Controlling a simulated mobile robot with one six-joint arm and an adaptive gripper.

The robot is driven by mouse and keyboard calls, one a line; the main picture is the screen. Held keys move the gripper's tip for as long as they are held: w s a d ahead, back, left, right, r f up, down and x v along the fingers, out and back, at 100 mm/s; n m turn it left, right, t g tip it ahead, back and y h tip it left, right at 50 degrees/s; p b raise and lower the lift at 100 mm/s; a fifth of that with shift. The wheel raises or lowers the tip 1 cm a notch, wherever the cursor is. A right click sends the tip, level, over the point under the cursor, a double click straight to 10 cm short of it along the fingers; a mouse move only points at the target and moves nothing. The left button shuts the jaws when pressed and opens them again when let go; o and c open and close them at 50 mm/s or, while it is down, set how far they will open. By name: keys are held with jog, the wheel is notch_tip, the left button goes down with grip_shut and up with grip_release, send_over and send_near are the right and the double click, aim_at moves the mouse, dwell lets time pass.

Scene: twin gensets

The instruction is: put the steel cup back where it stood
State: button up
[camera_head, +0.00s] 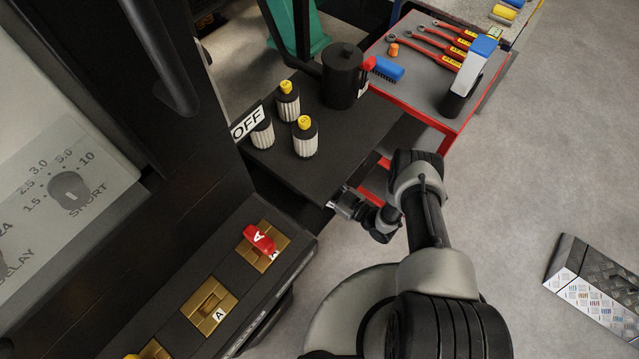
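My arm reaches up from the bottom of the head view, and my gripper (345,204) is at the front edge of the dark shelf (345,135). The gripper is small in the picture and partly hidden by my wrist. A bit of bright metal shows at its tip, but I cannot tell whether this is the fingers or part of a steel cup. I cannot tell whether the gripper is open or shut. No steel cup can be made out for certain elsewhere.
The floor at right is mostly clear.

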jog(key=shift+r, duration=0.1)
jog(key=o, duration=1.2)
jog(key=shift+o, duration=0.2)
jog(key=shift+d, duration=0.1)
jog(key=p+v, duration=0.2)
jog(key=v, duration=1)
jog(key=shift+p, duration=0.3)
